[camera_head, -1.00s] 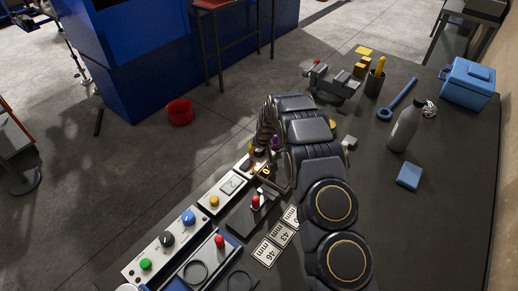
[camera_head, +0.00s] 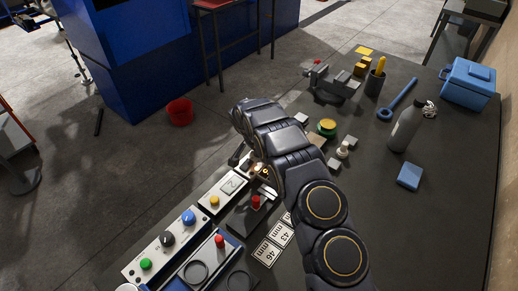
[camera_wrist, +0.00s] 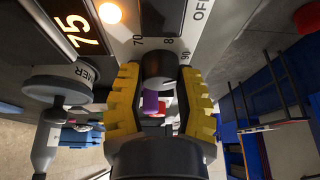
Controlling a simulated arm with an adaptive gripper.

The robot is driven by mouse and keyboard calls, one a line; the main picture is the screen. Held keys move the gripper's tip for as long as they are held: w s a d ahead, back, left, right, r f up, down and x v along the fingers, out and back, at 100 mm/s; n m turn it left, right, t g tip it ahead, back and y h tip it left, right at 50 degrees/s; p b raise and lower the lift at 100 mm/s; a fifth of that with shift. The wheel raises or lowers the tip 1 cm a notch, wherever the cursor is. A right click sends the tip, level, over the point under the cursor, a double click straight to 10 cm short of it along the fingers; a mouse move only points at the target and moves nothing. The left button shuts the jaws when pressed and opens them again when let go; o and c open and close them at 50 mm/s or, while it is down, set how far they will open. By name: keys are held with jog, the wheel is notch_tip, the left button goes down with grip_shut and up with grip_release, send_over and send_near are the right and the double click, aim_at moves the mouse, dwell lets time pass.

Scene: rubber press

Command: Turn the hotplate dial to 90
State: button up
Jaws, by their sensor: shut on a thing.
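The hotplate panel (camera_head: 255,165) is partly covered by my arm in the head view. In the wrist view, the black dial (camera_wrist: 157,68) sits between the yellow fingers of my gripper (camera_wrist: 158,98), which are shut on it. The scale around the dial reads 70, 80 partly covered, and 90. The dial's pointer is not visible. A lit display (camera_wrist: 82,32) reads 75, with a glowing orange lamp (camera_wrist: 110,13) beside it. In the head view my gripper is mostly hidden behind my wrist.
A round grey knob or disc (camera_wrist: 58,84) with a partly hidden label is left of the fingers. A control box (camera_head: 165,240) with coloured knobs stands at the front left. A vise (camera_head: 332,82), a grey bottle (camera_head: 405,128) and a blue box (camera_head: 468,83) stand farther right.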

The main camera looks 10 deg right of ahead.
jog(key=shift+f+m+g, duration=0.1)
jog(key=shift+m+g, duration=0.2)
jog(key=shift+m, duration=0.5)
jog(key=shift+s+m+h, duration=0.1)
jog(key=shift+m+h, duration=0.2)
jog(key=shift+s+f, duration=0.1)
jog(key=o, duration=0.9)
jog(key=shift+c, duration=0.2)
jog(key=shift+a+r, duration=0.1)
jog(key=shift+r, duration=0.25)
jog(key=v, duration=1.1)
jog(key=shift+r, duration=0.2)
